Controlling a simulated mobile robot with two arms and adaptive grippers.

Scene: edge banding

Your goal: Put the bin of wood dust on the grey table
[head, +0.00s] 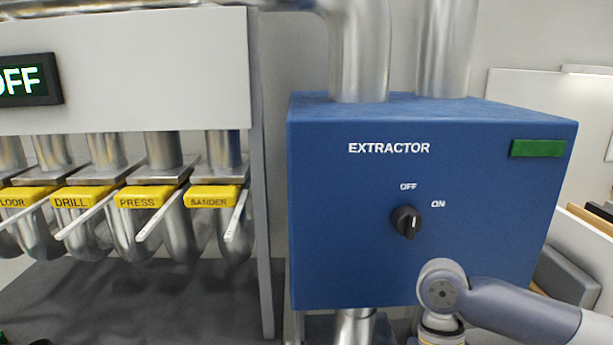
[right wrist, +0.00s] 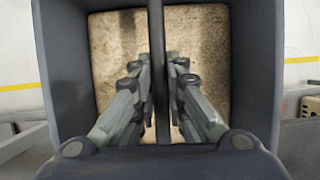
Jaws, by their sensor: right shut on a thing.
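The dark grey bin (right wrist: 257,80) fills most of the right wrist view. Tan wood dust (right wrist: 205,40) lies inside it. A dark bar (right wrist: 157,30) runs across the middle of the bin. My right gripper (right wrist: 161,65) is shut on this bar, one finger on each side. In the head view my right arm comes in from the lower right, and its gripper and the bin are out of frame. My left gripper is in neither view. I cannot make out the grey table for certain.
A blue extractor box (head: 430,260) with a black knob (head: 406,222) stands ahead, close to my right arm. Metal pipes with yellow labelled gates (head: 137,197) are on the left, above a dark grey surface (head: 130,300). A grey block-like thing (head: 566,277) is at the right.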

